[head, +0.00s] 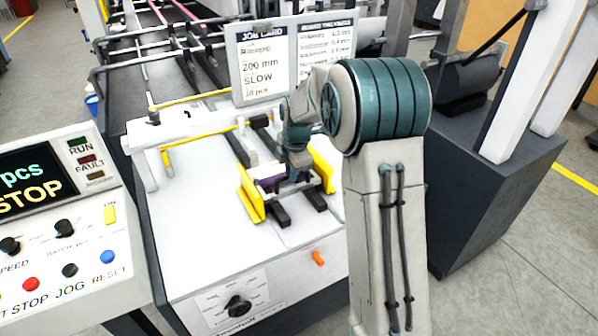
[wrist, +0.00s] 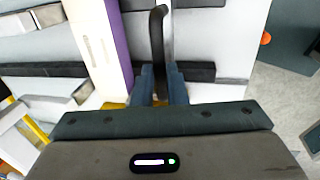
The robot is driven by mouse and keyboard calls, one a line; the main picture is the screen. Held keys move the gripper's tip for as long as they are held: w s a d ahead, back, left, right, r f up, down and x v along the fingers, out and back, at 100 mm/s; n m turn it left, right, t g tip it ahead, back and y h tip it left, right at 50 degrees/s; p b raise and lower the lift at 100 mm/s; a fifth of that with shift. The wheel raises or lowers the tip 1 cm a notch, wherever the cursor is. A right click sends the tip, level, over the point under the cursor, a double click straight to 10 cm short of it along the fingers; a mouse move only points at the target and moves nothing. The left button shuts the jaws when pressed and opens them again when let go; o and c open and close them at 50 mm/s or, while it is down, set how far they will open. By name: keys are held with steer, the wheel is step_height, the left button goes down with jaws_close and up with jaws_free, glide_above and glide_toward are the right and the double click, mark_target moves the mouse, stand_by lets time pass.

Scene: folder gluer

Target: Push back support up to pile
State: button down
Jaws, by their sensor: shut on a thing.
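My gripper (head: 296,172) is over the white feeder table, between the yellow side guides. In the wrist view its blue fingers (wrist: 161,86) are shut on an upright black bar with a curved top, which looks like the back support (wrist: 158,38). The pile (head: 270,183) shows as a small purple patch beside my gripper in the head view. In the wrist view the pile (wrist: 112,42) is a purple and white strip left of the black bar, with a visible gap between them. My gripper hides most of the back support in the head view.
Yellow guides (head: 250,196) flank the pile, and black rails (head: 278,214) run under it. A job card (head: 265,62) stands behind. The control panel (head: 62,225) is at left, its display reading STOP.

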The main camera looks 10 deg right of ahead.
steer(key=shift+r, duration=0.1)
steer(key=c, duration=1.5)
jaws_free()
steer(key=shift+o, duration=0.2)
step_height(320, 180, up, 14)
steer(key=s, duration=0.2)
steer(key=shift+s+d+f+b, duration=0.25)
steer(key=shift+s+d+b, duration=0.05)
steer(key=shift+d+b, duration=0.1)
steer(key=s+f+m, duration=0.2)
steer(key=s+m, duration=0.8)
steer(key=s, duration=0.4)
steer(key=s+f+m, duration=0.3)
steer(key=s+m, duration=0.8)
steer(key=s, duration=0.4)
steer(key=shift+d+f+t+h, duration=0.25)
steer(key=shift+d+t+h, duration=0.05)
steer(key=shift+d+t, duration=0.15)
